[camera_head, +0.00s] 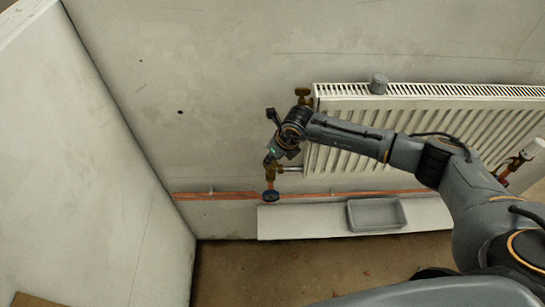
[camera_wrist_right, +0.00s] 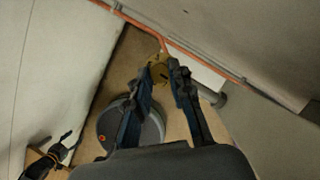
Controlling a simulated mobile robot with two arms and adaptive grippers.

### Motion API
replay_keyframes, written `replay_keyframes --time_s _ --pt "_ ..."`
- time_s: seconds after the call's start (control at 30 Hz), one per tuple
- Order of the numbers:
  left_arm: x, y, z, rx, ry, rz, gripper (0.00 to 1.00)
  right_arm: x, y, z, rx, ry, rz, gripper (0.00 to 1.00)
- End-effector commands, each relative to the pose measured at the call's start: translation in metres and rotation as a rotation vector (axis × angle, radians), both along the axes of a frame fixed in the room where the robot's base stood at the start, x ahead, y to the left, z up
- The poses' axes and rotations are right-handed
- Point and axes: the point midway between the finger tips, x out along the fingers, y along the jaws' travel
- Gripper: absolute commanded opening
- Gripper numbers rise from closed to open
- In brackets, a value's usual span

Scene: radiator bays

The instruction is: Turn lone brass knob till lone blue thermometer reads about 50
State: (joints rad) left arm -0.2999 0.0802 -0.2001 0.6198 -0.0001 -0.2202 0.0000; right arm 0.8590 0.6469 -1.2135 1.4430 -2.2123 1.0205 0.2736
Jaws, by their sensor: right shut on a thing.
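A brass valve (camera_head: 271,172) stands on the pipe at the lower left of the radiator. A small blue round thermometer (camera_head: 270,196) sits just below it, and I cannot make out its reading. My right gripper (camera_head: 269,158) reaches down from above onto the valve. In the right wrist view its fingertips (camera_wrist_right: 167,72) are shut on the brass knob (camera_wrist_right: 158,73), which is partly hidden between them. A dark jointed shape at the lower left of that view, probably my left gripper (camera_wrist_right: 61,149), is too small to judge.
The white radiator (camera_head: 430,125) is on the wall to the right, with a grey cylinder (camera_head: 378,84) on top. A brass fitting (camera_head: 303,96) is at its upper left. Copper pipes run low. A grey tray (camera_head: 376,214) lies on a white ledge (camera_head: 290,222). A white partition (camera_head: 85,160) stands left.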

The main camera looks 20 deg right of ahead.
Motion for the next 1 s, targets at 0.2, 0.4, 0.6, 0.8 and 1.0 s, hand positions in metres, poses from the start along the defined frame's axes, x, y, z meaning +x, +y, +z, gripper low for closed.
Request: replay_keyframes --time_s 0.2,0.4,0.6,0.8,1.0 --pt "0.000 0.000 0.000 0.000 0.000 0.000 0.57 0.000 0.000 0.001 0.000 -0.001 0.001 0.41" --pt "0.000 0.000 0.000 0.000 0.000 0.000 0.57 0.000 0.000 0.001 0.000 -0.001 0.001 0.44" --pt "-0.001 0.002 0.000 0.001 0.001 0.001 0.57 -0.001 -0.001 0.005 0.001 -0.002 0.001 0.44" --pt "0.000 0.000 0.000 0.000 0.000 0.001 0.57 -0.012 -0.008 0.036 0.000 -0.005 0.002 0.44" --pt "0.000 0.000 0.000 0.000 0.000 0.000 0.57 -0.026 -0.016 0.076 0.000 -0.003 0.001 0.44"
